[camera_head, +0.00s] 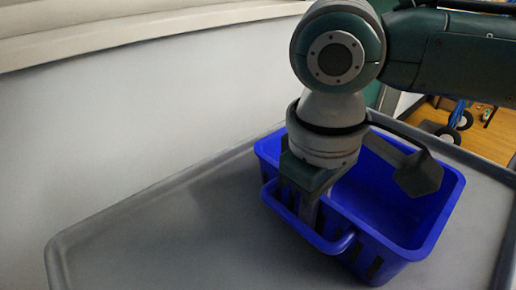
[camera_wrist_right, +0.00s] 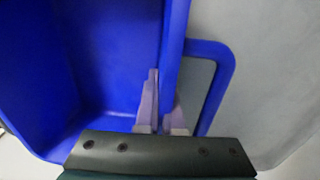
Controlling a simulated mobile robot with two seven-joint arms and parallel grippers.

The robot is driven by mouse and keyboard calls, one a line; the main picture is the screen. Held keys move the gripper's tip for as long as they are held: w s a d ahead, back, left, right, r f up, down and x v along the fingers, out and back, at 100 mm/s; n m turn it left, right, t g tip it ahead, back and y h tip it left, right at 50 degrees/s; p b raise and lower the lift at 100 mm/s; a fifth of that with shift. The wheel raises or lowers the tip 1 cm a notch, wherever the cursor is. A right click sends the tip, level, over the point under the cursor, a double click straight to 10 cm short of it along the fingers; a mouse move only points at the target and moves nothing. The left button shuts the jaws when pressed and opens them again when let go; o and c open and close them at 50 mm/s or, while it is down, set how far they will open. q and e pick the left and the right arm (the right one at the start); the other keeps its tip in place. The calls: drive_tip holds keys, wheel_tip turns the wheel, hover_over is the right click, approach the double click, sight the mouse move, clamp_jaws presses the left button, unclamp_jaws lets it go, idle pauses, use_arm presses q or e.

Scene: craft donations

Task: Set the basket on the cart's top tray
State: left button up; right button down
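A blue plastic basket (camera_head: 405,205) with a loop handle (camera_head: 305,228) on its near left side appears over the grey tray (camera_head: 130,235), which has a raised rim. I cannot tell whether its bottom rests on the tray. My right gripper (camera_head: 308,210) points down at the basket's handle side. In the right wrist view, its two fingers (camera_wrist_right: 161,105) straddle the basket wall (camera_wrist_right: 173,50), one inside and one at the handle opening, close against it. The basket looks empty where visible. My left gripper is out of view.
A pale wall (camera_head: 130,120) with a ledge runs along the left and back of the tray. The tray is bare left of the basket. At the upper right, beyond the tray, there is a wooden floor (camera_head: 490,140) and a wheeled object (camera_head: 455,122).

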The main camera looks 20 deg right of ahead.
drive_tip(key=c, duration=1.5)
unclamp_jaws()
drive_tip(key=shift+f, duration=0.1)
drive_tip(key=o, duration=0.5)
drive_tip(key=shift+c, duration=0.2)
wheel_tip(320, 180, up, 12)
drive_tip(key=p, duration=0.3)
drive_tip(key=shift+a+r+p, duration=0.2)
drive_tip(key=shift+a+p, duration=0.15)
drive_tip(key=shift+a, duration=0.1)
drive_tip(key=shift+s, duration=0.15)
